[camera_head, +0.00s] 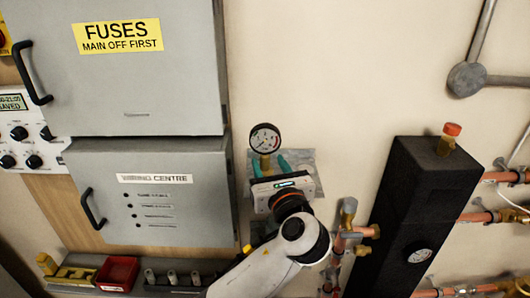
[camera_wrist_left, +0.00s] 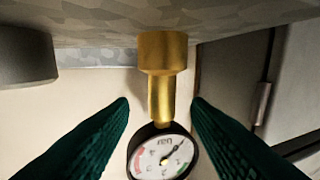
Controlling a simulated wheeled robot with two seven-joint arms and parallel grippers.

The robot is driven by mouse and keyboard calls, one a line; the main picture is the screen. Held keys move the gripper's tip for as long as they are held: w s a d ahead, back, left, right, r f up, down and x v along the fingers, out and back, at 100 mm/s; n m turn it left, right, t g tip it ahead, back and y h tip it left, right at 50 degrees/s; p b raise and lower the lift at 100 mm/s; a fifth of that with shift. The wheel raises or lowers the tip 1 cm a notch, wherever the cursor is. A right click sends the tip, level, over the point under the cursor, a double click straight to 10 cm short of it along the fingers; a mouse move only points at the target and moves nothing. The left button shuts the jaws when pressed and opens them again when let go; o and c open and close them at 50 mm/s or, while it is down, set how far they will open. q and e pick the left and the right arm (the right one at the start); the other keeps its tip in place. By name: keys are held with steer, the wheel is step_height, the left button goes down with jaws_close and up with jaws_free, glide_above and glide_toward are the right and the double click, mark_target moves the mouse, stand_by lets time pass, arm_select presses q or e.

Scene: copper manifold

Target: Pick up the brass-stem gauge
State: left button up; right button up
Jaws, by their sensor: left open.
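The brass-stem gauge has a round white dial with a black rim (camera_head: 265,138) and stands upright near the wall in the head view. Its brass stem (camera_head: 265,161) goes down towards a grey mottled surface. In the left wrist view the gauge appears upside down, with the brass stem (camera_wrist_left: 161,90) above the dial (camera_wrist_left: 162,157). My left gripper (camera_head: 268,164) is open, its green fingers just below the dial. In the left wrist view the fingers of my left gripper (camera_wrist_left: 160,103) lie on either side of the stem, with gaps on both sides. My right gripper is not in view.
Grey fuse cabinets (camera_head: 180,205) stand left of my left arm. A black insulated block (camera_head: 415,205) with copper pipes and brass valves (camera_head: 348,207) stands to the right. A red bin (camera_head: 118,274) sits on the lower-left shelf. The wall above the gauge is clear.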

mark_target(267, 160)
arm_select(q)
steer(key=shift+p+x, duration=0.3)
steer(key=shift+x, duration=0.95)
steer(key=shift+w+a, duration=0.2)
steer(key=shift+w, duration=0.2)
jaws_close()
steer(key=shift+r, duration=0.1)
